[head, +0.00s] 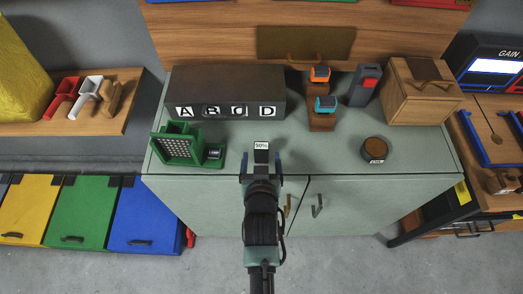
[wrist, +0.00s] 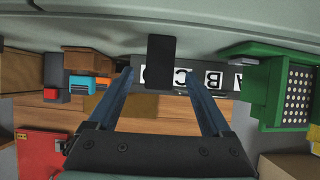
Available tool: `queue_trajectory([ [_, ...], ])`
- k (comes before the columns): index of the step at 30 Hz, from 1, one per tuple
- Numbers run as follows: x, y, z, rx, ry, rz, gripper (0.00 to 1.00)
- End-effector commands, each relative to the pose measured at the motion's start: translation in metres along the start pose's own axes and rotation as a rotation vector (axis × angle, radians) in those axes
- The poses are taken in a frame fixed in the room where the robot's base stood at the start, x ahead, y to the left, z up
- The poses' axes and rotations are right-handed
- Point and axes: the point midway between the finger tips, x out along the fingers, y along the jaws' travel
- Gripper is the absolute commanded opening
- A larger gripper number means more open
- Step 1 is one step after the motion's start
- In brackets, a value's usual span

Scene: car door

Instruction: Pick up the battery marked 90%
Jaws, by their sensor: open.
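The battery (head: 261,151) is a small dark block with a white label that seems to read 90%. It stands near the front edge of the grey-green cabinet top (head: 330,165). In the wrist view it is a plain black block (wrist: 175,60), and its label does not show. My gripper (head: 261,168) is open, with blue fingers on either side of the battery's line in the head view. In the wrist view the fingertips (wrist: 158,74) are spread near the block's sides. I cannot tell whether they touch it.
A dark box (head: 225,86) marked A to D stands behind. A green device (head: 178,147) is to the left and a round brown object (head: 375,149) to the right. Orange and blue items sit on a wooden stand (head: 322,122). A wooden box (head: 410,98) is at back right.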

Motion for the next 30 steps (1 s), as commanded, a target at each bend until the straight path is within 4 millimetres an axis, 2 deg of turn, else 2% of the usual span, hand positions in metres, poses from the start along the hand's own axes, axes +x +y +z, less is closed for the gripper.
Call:
queue_trajectory([
  [6, 0.024, 0.001, 0.000, -0.001, 0.001, 0.000, 0.83],
  [15, 0.028, 0.001, 0.001, -0.001, 0.000, 0.000, 0.83],
  [17, 0.028, 0.001, 0.001, -0.001, 0.000, 0.000, 0.74],
  [27, 0.028, 0.001, 0.001, 0.000, 0.000, 0.000, 0.13],
  [29, 0.028, 0.001, 0.001, 0.000, 0.000, 0.000, 0.02],
  [30, 0.028, 0.001, 0.001, 0.000, 0.000, 0.000, 0.00],
])
